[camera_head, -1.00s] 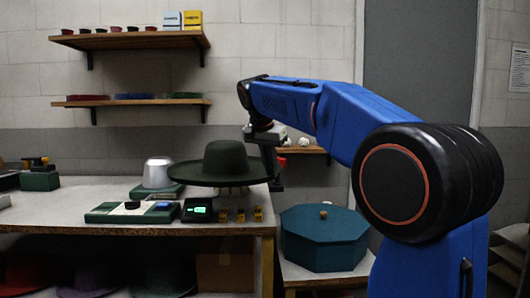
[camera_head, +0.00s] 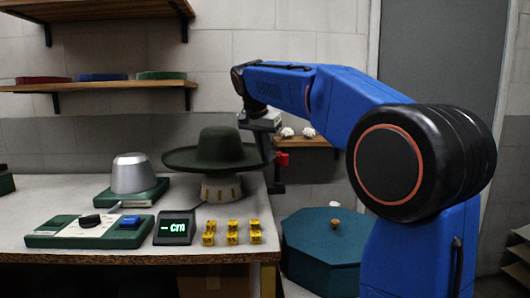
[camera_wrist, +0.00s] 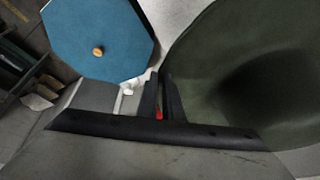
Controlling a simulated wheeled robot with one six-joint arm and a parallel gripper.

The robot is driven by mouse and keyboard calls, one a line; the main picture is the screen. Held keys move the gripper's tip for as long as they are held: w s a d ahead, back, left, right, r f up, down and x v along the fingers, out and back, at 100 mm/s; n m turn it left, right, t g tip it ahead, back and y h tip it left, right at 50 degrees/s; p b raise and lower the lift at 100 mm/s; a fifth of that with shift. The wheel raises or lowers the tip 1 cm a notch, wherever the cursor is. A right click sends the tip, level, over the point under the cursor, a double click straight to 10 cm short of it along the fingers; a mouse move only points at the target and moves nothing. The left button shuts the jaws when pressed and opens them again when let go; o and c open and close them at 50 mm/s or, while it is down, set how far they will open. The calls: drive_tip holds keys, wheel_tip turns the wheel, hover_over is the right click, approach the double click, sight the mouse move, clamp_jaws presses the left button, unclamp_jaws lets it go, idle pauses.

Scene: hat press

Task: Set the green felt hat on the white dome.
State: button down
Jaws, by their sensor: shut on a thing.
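The green felt hat (camera_head: 219,147), dark green with a wide brim, is upright in the head view, above a cream ring-shaped block (camera_head: 221,188). I cannot tell whether it touches the block. My gripper (camera_head: 275,165) is shut on the brim at its right edge. In the wrist view the hat (camera_wrist: 255,70) fills the right side, next to my gripper's fingers (camera_wrist: 163,100). The white dome (camera_head: 130,175), pale grey-white with a flat top, stands bare on a green base, left of the hat.
A green control panel (camera_head: 85,231), a display reading "- cm" (camera_head: 175,228) and several small yellow blocks (camera_head: 232,232) line the table's front. A blue octagonal box (camera_head: 322,240) stands lower at right. A shelf (camera_head: 100,87) hangs behind.

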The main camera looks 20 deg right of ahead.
drive_tip(key=shift+f, duration=7.1)
drive_tip(key=c, duration=1.8)
unclamp_jaws()
drive_tip(key=shift+c, duration=0.2)
drive_tip(key=shift+r, duration=0.15)
drive_tip(key=v, duration=1.7)
drive_tip(key=s+f+n+t+y, duration=0.1)
drive_tip(key=s+f+n, duration=0.9)
drive_tip(key=s+f, duration=2.1)
drive_tip(key=s+d+y, duration=0.1)
drive_tip(key=s+y, duration=0.1)
drive_tip(key=s, duration=0.1)
drive_tip(key=shift+n+t, duration=0.3)
